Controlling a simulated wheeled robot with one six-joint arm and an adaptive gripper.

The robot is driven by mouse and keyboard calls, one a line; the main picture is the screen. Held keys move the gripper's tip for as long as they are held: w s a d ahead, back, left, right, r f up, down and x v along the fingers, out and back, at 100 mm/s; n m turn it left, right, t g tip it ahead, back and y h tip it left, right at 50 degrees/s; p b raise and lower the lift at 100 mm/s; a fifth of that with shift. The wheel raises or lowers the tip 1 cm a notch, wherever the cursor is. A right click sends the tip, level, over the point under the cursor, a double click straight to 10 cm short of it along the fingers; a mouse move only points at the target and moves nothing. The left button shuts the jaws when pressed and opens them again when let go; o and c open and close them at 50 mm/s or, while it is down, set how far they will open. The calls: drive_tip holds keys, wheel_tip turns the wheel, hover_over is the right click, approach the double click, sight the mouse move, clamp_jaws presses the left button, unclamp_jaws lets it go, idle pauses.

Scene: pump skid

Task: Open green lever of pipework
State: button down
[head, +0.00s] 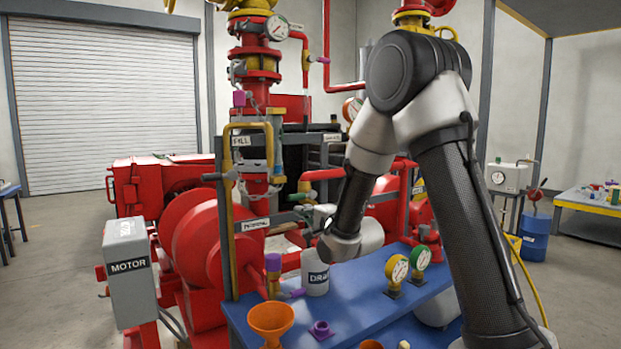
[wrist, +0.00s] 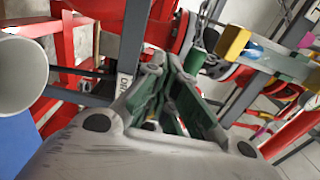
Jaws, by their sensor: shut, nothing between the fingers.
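A small green part, which looks like the green lever (head: 303,187), shows beside the red pipework at the middle of the head view, just above my gripper (head: 309,217).
A blue bench (head: 375,310) holds a white drain container (head: 315,278), two gauges (head: 397,270), and an orange funnel (head: 270,320). A yellow pipe (head: 228,240) rises at the bench's left. A grey motor box (head: 130,270) stands further left. Grey frame bars surround the pipework.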

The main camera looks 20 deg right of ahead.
sight(296, 199)
drive_tip(key=w+a+r, duration=0.2)
drive_tip(key=r, duration=0.1)
drive_tip(key=shift+w+a, duration=0.1)
drive_tip(key=shift+w, duration=0.3)
drive_tip(key=shift+r, duration=0.85)
drive_tip(key=shift+w+d+r, duration=0.1)
drive_tip(key=shift+d+r, duration=0.2)
drive_tip(key=shift+r, duration=0.25)
drive_tip(key=shift+w+d+r, duration=0.1)
drive_tip(key=shift+d+r, duration=0.15)
drive_tip(key=shift+r, duration=0.3)
drive_tip(key=shift+w+d+r, duration=0.15)
drive_tip(key=shift+d+r, duration=0.45)
drive_tip(key=shift+r, duration=0.1)
drive_tip(key=shift+s+a, duration=0.2)
drive_tip(key=shift+a, duration=0.4)
drive_tip(key=v, duration=0.9)
